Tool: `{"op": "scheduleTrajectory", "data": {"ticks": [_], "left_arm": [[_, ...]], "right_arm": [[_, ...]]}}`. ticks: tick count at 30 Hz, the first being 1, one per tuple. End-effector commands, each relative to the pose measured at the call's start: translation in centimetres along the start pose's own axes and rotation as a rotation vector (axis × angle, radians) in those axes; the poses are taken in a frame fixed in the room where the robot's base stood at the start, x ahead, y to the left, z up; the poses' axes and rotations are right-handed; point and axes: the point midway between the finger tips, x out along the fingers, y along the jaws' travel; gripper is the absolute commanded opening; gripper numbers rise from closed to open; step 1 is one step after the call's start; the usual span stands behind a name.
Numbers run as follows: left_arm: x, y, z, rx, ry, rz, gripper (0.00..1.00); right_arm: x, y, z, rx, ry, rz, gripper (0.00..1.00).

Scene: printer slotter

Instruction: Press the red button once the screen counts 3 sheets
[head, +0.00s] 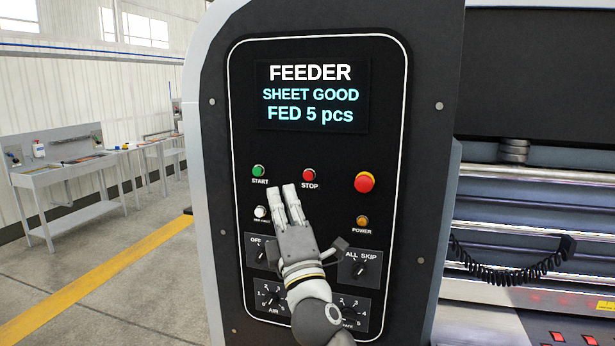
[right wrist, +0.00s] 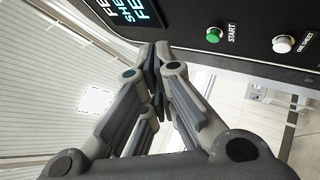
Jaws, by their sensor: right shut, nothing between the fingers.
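The screen (head: 312,95) on the dark control panel reads "FEEDER", "SHEET GOOD", "FED 5 pcs". A small red button (head: 309,175) labelled STOP sits below it. A larger red button (head: 364,182) on a yellow ring is to its right. My right gripper (head: 281,188) is shut and empty, fingers pointing up in front of the panel. Its tips appear just below and left of the STOP button, between it and the green START button (head: 258,171). I cannot tell whether they touch the panel. In the right wrist view the fingertips (right wrist: 155,50) meet. My left gripper is out of view.
A white button (head: 261,212) and an amber POWER button (head: 362,221) flank the gripper. Rotary knobs, such as the ALL SKIP one (head: 359,268), sit lower on the panel. Machine rollers and a coiled black cord (head: 505,275) are at right. Workbenches (head: 65,170) stand far left.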

Motion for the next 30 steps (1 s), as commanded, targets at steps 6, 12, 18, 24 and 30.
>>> {"op": "scheduleTrajectory", "data": {"ticks": [6, 12, 18, 24, 30], "left_arm": [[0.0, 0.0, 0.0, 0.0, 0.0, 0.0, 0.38], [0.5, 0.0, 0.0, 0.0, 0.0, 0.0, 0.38], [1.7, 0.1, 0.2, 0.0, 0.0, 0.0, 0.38], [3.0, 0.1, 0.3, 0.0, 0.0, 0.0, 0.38], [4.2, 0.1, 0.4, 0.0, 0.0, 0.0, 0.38]], "right_arm": [[0.0, -0.1, 0.0, 0.001, 0.0, -0.001, 0.0], [0.7, -0.7, 0.5, 0.001, 0.0, -0.001, 0.0], [2.4, -2.2, 1.8, 0.0, 0.0, -0.001, 0.0], [4.3, -3.6, 3.2, 0.001, 0.0, -0.001, 0.0], [5.6, -4.5, 4.1, 0.002, 0.001, -0.001, 0.0]]}}
